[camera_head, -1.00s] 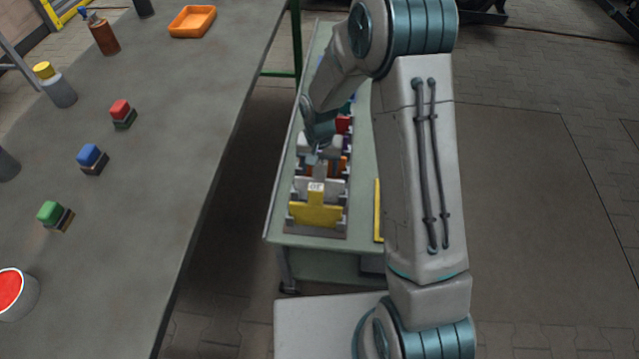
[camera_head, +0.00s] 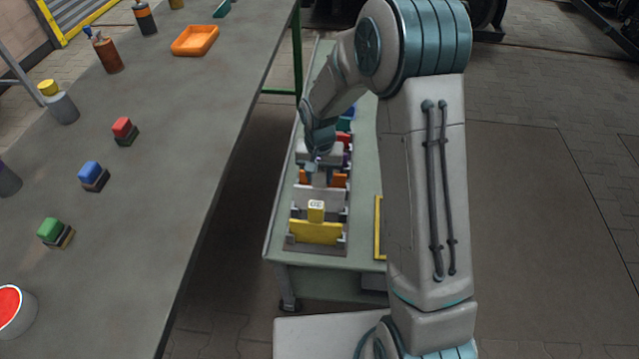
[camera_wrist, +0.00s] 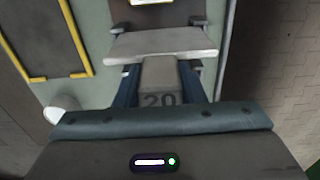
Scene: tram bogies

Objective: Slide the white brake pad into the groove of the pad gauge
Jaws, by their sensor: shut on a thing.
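My gripper (camera_wrist: 158,74) is shut on the tab marked 20 of the white brake pad (camera_wrist: 160,44), with a finger on each side of the tab. In the wrist view the wide plate lies ahead of the fingertips, over the rack (camera_wrist: 201,19). In the head view my gripper (camera_head: 318,172) is behind the white pad (camera_head: 318,200), which is among the rack's uprights. I cannot tell whether its lower edge is in a slot or raised. I cannot pick out the pad gauge or its groove with certainty.
A yellow pad (camera_head: 315,233) stands nearest in the rack, with orange (camera_head: 338,180) and other coloured pads behind. A yellow frame (camera_head: 379,226) lies on the green bench (camera_head: 290,258) to the right. A grey table (camera_head: 180,130) with bottles and blocks is at left.

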